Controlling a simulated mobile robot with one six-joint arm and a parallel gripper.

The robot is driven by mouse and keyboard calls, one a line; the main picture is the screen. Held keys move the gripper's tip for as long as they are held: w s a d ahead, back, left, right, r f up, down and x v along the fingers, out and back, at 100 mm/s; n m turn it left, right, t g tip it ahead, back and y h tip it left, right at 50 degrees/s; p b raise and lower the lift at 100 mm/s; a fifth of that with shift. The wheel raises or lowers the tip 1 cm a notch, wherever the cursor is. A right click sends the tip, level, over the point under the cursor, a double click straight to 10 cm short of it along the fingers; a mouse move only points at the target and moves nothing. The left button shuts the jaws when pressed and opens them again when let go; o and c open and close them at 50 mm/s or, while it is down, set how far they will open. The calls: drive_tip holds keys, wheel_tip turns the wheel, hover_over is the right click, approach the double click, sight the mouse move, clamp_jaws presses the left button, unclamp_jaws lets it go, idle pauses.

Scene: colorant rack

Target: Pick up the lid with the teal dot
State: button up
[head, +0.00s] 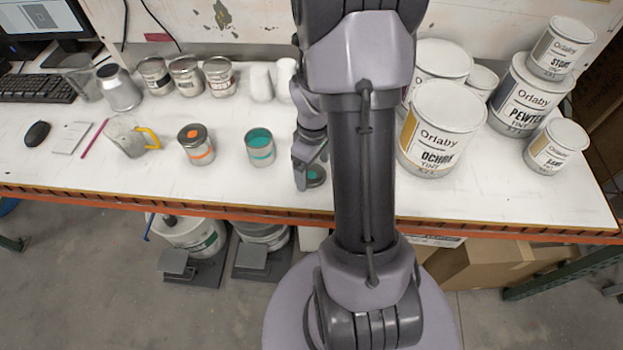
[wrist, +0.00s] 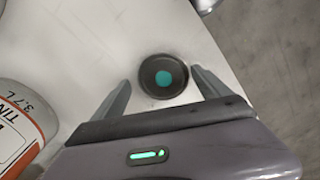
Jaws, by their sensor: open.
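The lid with the teal dot (wrist: 163,77) is a dark round disc lying flat on the white bench. In the wrist view it sits between the tips of my gripper (wrist: 160,80), with a gap to each finger. My gripper is open and empty. In the head view the lid (head: 315,176) shows beside my gripper (head: 306,178), near the bench's front edge. My arm covers part of the bench to its right. An open can of teal paint (head: 260,148) stands to the left of the lid.
A can with an orange dot on its lid (head: 196,145) and a jug with a yellow handle (head: 130,136) stand further left. Large Orlaby tins, such as the Ochre one (head: 436,140), stand right of my arm. The bench's front edge (head: 240,212) is close to the lid.

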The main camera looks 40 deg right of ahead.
drive_tip(key=shift+f, duration=0.35)
drive_tip(key=shift+r, duration=0.1)
drive_tip(key=c, duration=1.2)
